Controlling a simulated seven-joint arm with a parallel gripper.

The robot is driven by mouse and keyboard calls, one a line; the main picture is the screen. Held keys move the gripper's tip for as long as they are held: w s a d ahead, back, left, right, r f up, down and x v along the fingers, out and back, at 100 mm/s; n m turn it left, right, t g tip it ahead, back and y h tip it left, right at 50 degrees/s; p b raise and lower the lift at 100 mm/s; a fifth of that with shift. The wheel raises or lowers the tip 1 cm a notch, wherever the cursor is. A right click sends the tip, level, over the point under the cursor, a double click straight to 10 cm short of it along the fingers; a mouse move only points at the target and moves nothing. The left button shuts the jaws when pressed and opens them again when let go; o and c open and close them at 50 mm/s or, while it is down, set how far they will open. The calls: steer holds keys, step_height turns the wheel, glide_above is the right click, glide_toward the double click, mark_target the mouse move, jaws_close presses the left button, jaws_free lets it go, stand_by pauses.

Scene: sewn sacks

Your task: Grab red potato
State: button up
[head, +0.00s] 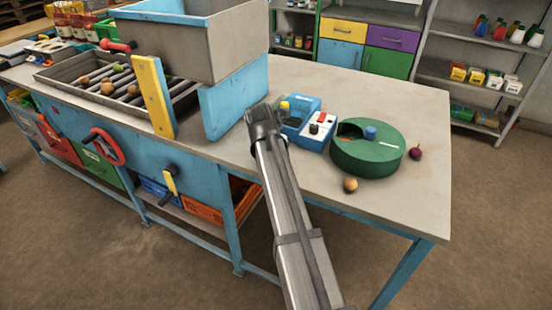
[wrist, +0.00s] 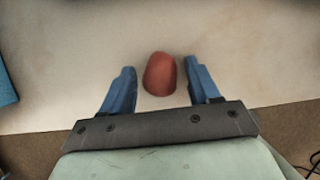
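A red potato (wrist: 159,74) lies on the pale tabletop in the wrist view. My gripper (wrist: 159,66) is open, with one blue finger on each side of the potato and a gap showing on both sides. Whether the fingertips are down at its height I cannot tell. In the head view my arm reaches in from the bottom, and its dark end (head: 264,122) is over the table beside a light blue panel. The fingers and this potato cannot be made out there.
Right of my arm are blue boxes (head: 302,110), a green round container (head: 367,154), a small brown potato (head: 350,184) and a dark red round item (head: 416,153). A grey hopper (head: 195,42) and roller tray (head: 110,85) stand left. The table's front edge is close.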

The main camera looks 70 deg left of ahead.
steer(key=c, duration=0.9)
steer(key=shift+o, duration=0.2)
steer(key=shift+r, duration=0.15)
